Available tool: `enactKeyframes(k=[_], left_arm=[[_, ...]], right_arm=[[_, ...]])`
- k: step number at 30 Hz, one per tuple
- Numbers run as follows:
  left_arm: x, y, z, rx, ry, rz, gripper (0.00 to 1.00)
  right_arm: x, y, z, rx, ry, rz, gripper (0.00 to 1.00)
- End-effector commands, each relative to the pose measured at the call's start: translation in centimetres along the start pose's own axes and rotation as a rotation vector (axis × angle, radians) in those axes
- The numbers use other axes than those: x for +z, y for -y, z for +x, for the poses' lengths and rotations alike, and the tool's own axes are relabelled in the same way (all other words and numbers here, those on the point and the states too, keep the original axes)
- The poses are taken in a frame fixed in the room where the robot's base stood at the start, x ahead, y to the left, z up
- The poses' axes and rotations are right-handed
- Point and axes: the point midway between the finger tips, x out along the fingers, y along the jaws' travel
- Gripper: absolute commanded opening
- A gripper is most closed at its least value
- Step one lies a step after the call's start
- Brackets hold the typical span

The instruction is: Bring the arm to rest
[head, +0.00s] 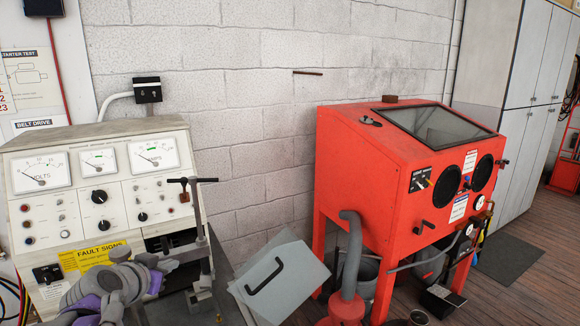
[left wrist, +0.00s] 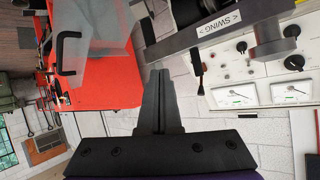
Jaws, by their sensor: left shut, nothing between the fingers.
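My left arm, grey with purple parts, comes in at the lower left of the head view. Its gripper (head: 170,265) is in front of the test bench's lower part, close to the dark clamp fixture in the picture. I cannot tell whether they touch. In the left wrist view, which is turned upside down, the gripper's dark fingers (left wrist: 158,82) are together with nothing between them. My right gripper is not in view.
The test bench (head: 78,222) with gauges stands at the left. A T-handled clamp (head: 197,222) rises at its right side. A grey panel with a black handle (head: 280,280) leans beside it. A red blast cabinet (head: 360,180) stands to the right. Wooden floor (head: 535,240) is open further right.

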Motion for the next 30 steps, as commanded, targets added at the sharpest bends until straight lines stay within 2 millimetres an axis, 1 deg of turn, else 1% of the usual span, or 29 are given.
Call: enactKeyframes(k=[1, 2, 3, 5, 6, 8, 9, 12, 15, 18, 20, 30], left_arm=[[2.3, -3.1, -0.8, 0.04, 0.045, -0.016, 0.0], [3.8, -4.6, -1.3, 0.059, 0.077, -0.031, 0.0], [6.0, -6.6, -2.0, 0.08, 0.123, -0.05, 0.0], [9.6, -9.4, -3.3, 0.102, 0.196, -0.081, 0.0], [12.1, -11.0, -4.1, 0.108, 0.246, -0.101, 0.0], [15.7, -13.0, -5.4, 0.105, 0.318, -0.13, 0.0], [17.9, -14.0, -6.2, 0.097, 0.361, -0.147, 0.0], [22.8, -15.6, -8.0, 0.061, 0.449, -0.184, 0.0], [26.0, -16.2, -9.2, 0.023, 0.503, -0.209, 0.0], [27.6, -16.4, -9.7, -0.003, 0.529, -0.225, 0.0], [28.0, -16.4, -9.9, -0.009, 0.535, -0.228, 0.0], [28.0, -16.4, -9.8, -0.011, 0.536, -0.23, 0.0]], right_arm=[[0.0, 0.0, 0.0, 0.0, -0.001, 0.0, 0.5], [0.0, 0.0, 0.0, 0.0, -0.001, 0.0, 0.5], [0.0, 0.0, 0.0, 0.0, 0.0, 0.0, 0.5], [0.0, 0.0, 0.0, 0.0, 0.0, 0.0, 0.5], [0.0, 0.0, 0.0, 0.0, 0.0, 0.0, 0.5], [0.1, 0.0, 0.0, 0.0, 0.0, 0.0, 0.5], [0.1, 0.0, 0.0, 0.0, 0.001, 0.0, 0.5], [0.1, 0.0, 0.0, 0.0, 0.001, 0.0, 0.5], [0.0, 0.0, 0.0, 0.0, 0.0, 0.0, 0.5], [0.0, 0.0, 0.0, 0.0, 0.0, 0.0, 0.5], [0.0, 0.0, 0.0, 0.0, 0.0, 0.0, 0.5], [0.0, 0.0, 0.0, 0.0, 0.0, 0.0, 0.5]])
